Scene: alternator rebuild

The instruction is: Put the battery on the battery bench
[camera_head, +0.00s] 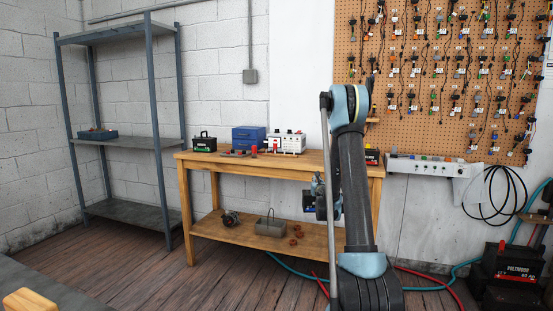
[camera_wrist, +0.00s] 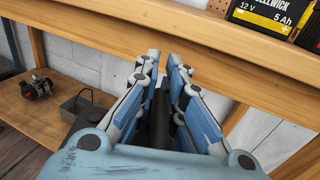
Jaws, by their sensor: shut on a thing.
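My gripper (camera_wrist: 166,62) is shut on a narrow dark thing (camera_wrist: 158,118), mostly hidden between the blue fingers, so I cannot tell what it is. In the head view my gripper (camera_head: 318,196) is partly behind my arm, in front of the wooden bench (camera_head: 230,165) and below its top. A black battery with a green stripe (camera_head: 204,143) stands at the bench's left end.
A blue box (camera_head: 248,137) and a white instrument (camera_head: 287,142) stand on the bench. The lower shelf (camera_head: 235,232) holds a grey tray (camera_head: 270,226) and small parts. A Volthund battery (camera_head: 518,264) is at lower right. Hoses cross the floor.

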